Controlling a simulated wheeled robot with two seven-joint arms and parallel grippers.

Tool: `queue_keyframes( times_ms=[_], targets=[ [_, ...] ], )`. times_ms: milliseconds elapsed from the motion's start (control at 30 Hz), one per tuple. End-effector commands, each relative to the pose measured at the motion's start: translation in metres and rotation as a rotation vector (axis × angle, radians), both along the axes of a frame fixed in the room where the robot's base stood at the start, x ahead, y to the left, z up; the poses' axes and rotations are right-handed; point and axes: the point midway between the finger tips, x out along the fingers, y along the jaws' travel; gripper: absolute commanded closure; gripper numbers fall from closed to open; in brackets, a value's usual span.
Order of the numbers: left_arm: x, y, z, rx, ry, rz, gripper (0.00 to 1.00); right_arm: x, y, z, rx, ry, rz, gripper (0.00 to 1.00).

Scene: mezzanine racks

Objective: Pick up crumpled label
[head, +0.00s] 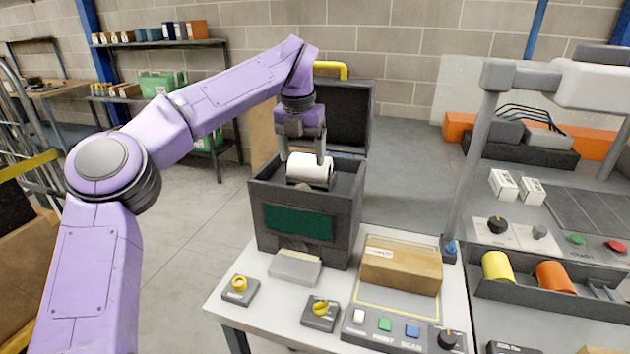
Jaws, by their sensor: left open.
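My left gripper (302,154) comes down from above into an open dark grey printer (270,245). Its jaws are open, one finger at each side of a white roll (310,169) in the printer's top opening. I cannot tell whether the fingers touch the roll. I cannot make out a crumpled label; the printer's inside is mostly hidden by its walls, the roll and the gripper. My right gripper is not in view.
The printer's raised lid (345,112) stands behind the gripper. A brown carton (400,268) lies right of the printer on the white table (225,305), with knobs and a button panel (395,335) in front. A grey post (470,165) rises at the right.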

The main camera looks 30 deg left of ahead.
Motion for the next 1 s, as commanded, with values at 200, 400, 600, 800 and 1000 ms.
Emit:
queue_keyframes(
  times_ms=[200, 400, 600, 800, 1000],
  targets=[
    [0.000, 0.007, -0.031, -0.010, 0.002, 0.010, 0.24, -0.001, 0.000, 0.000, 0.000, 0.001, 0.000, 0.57],
    [0.002, 0.012, -0.055, -0.010, 0.001, 0.016, 0.24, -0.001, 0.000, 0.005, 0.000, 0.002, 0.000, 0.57],
    [0.007, 0.015, -0.091, -0.009, 0.002, 0.013, 0.24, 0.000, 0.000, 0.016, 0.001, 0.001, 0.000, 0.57],
    [0.010, 0.014, -0.102, -0.008, -0.003, 0.011, 0.24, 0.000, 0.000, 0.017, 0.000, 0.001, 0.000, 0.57],
    [0.010, 0.014, -0.102, -0.008, -0.003, 0.011, 0.50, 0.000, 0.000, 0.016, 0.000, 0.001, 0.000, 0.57]
  ],
)
